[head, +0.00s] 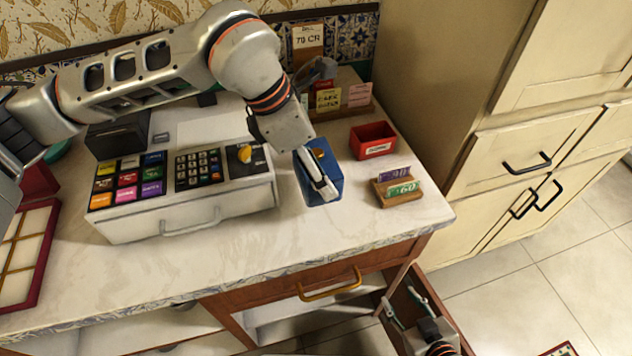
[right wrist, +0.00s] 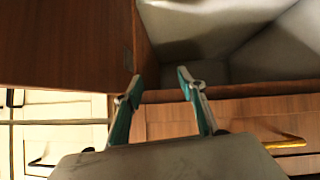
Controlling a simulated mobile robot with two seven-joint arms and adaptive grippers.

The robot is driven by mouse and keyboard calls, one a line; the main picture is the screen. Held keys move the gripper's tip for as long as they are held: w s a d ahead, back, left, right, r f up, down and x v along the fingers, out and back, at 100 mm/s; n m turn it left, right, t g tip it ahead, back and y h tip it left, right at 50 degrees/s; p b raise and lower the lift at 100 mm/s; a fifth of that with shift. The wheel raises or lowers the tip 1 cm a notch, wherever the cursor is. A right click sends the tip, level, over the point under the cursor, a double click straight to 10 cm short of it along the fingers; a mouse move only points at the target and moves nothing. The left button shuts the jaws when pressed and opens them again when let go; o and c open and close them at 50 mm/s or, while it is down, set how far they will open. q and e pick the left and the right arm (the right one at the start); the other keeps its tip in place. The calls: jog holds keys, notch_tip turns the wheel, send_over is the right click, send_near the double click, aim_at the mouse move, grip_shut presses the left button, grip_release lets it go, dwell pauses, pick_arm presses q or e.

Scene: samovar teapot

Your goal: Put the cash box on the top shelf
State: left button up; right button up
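The blue cash box (head: 334,180) is on or just above the counter, right of the cash register. My left gripper (head: 318,178) is against its top and left side, covering part of it. Its fingertips are hard to make out, so I cannot tell its grip. My right gripper (head: 402,302) is low beside the open wooden cabinet door (head: 396,285). In the right wrist view its teal fingers (right wrist: 156,90) are apart with nothing between them, at the wooden edge of the open cabinet. A pale shelf interior (head: 310,312) shows under the counter.
The cash register (head: 180,222) stands left of the box. A red tray (head: 372,140) and a wooden card holder (head: 398,196) stand to its right. A drawer with a brass handle (head: 330,285) is under the counter edge.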

pick_arm(q)
jog(key=shift+f, duration=2.9)
jog(key=shift+f, duration=0.15)
jog(key=o, duration=1.2)
jog(key=shift+o, duration=0.2)
